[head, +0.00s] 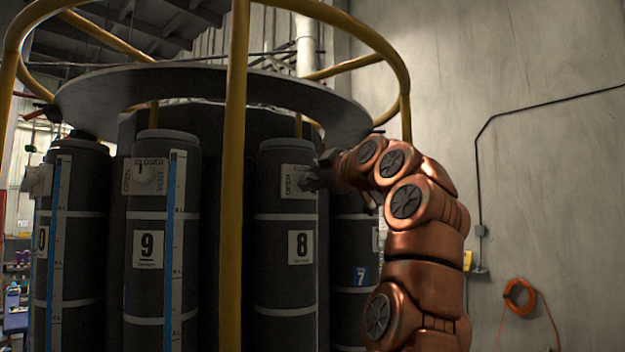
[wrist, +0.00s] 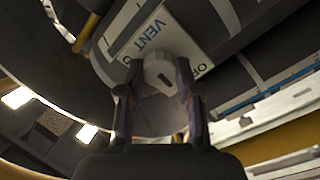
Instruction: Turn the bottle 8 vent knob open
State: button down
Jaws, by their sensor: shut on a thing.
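Bottle 8 (head: 285,262) is a dark upright cylinder with a white "8" label, standing right of a yellow post. My gripper (head: 314,179) reaches in from the right and covers the knob in the head view. In the wrist view, my gripper (wrist: 160,82) has its two dark fingers on either side of the white vent knob (wrist: 158,70), shut on it. The plate (wrist: 163,30) behind shows "VENT" and part of another word. The knob's exact angle is hard to read.
Bottle 9 (head: 147,275) stands to the left with its own vent knob, and bottle 7 (head: 357,240) stands behind my arm. A yellow post (head: 235,170) rises left of bottle 8. A grey round plate (head: 200,88) and yellow ring overhang the bottles.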

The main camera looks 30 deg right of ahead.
jog(key=shift+n, duration=0.6)
jog(key=c, duration=0.8)
grip_release()
jog(key=shift+o, duration=0.2)
jog(key=s, duration=1.2)
jog(key=shift+a, duration=0.2)
